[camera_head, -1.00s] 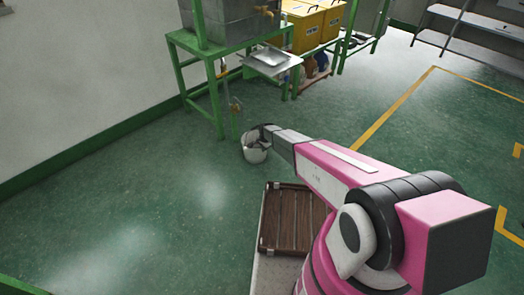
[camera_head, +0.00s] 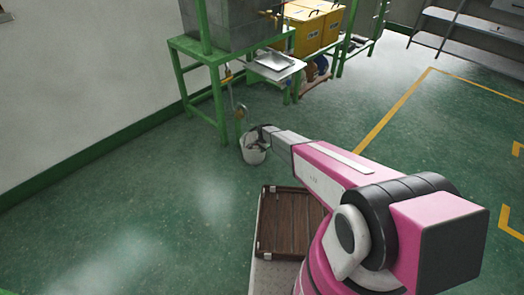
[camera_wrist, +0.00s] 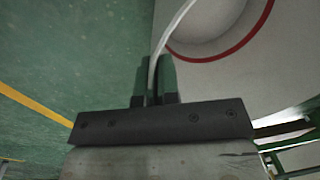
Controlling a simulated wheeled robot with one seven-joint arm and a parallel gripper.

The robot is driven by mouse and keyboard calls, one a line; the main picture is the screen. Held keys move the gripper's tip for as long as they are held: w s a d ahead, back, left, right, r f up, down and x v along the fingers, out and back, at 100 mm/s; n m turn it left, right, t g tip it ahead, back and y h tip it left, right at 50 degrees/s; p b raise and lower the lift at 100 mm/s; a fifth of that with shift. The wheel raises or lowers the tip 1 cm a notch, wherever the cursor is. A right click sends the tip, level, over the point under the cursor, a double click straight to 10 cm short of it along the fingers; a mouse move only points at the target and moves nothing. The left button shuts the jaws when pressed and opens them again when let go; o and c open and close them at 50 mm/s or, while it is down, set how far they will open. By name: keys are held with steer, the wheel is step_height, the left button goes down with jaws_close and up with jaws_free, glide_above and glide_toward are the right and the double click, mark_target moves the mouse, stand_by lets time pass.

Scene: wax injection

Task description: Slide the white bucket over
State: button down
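The white bucket (camera_head: 254,153) stands on the green floor in the head view, in front of a green metal stand. My gripper (camera_head: 264,131) is at the bucket's upper rim, reaching in from the right. The fingertips are partly hidden by the rim and shadow.
The green stand (camera_head: 215,62) bears a grey metal tank (camera_head: 228,25) behind the bucket. A metal tray (camera_head: 275,61) is on a low shelf.

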steer(key=c, duration=1.3)
jaws_free()
steer(key=shift+o, duration=0.2)
step_height(320, 180, up, 11)
steer(key=shift+s+d, duration=0.3)
steer(key=shift+d, duration=0.1)
steer(key=shift+f, duration=0.15)
